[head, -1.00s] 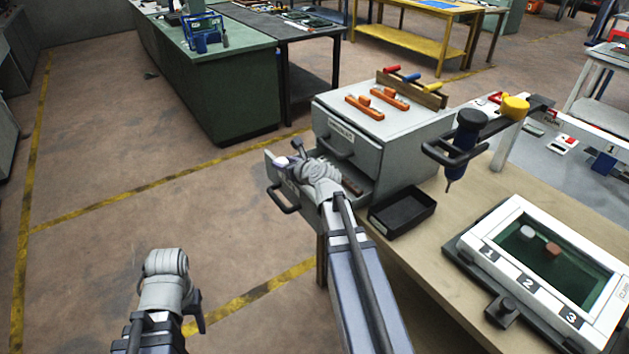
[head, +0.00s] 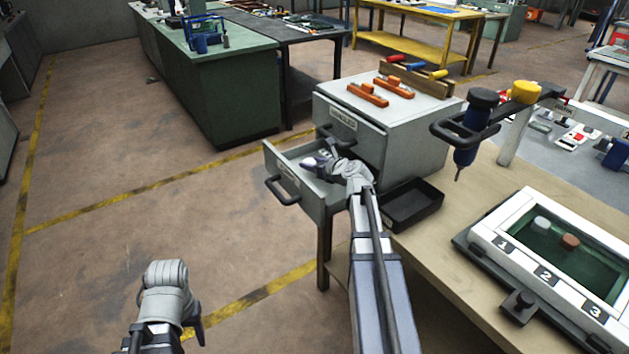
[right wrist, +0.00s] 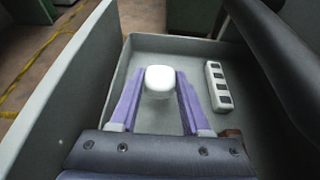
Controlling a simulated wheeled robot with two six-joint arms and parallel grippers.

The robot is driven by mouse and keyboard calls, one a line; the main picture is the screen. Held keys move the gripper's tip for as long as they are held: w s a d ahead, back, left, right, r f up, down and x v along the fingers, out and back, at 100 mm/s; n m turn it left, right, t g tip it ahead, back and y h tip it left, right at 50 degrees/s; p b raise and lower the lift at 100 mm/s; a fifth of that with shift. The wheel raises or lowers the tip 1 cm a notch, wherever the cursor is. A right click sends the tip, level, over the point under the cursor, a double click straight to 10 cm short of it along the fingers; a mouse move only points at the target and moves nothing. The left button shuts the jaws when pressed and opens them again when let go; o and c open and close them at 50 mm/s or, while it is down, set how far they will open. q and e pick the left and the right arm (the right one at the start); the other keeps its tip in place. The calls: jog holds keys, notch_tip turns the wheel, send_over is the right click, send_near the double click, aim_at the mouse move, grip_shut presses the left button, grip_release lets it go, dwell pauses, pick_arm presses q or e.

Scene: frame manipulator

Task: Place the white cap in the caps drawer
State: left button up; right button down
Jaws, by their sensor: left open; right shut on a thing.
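The white cap (right wrist: 159,80) is pinched between the purple fingertips of my right gripper (right wrist: 160,90) in the right wrist view. The drawer's side wall (right wrist: 75,75) and floor show around the cap in the right wrist view. I cannot tell whether the cap touches the floor. My left gripper (head: 198,322) hangs low at the lower left, open and away from the cabinet.
A white block with dark squares (right wrist: 218,85) lies in the drawer, right of the cap. The cabinet's upper drawer (head: 350,128) is shut. A black tray (head: 412,205) and a numbered white frame (head: 505,240) with two small pieces stand on the workbench. A blue screwdriver (head: 466,150) hangs nearby.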

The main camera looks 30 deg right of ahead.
aim_at(315, 179)
jog(key=shift+f, duration=0.25)
jog(key=f+b, duration=0.3)
jog(key=shift+d+f+b, duration=0.2)
jog(key=shift+b, duration=0.1)
jog(key=shift+d, duration=0.25)
jog(key=shift+r, duration=0.1)
jog(key=shift+f, duration=0.2)
jog(key=shift+c, duration=1.8)
grip_release()
jog(key=shift+r, duration=0.15)
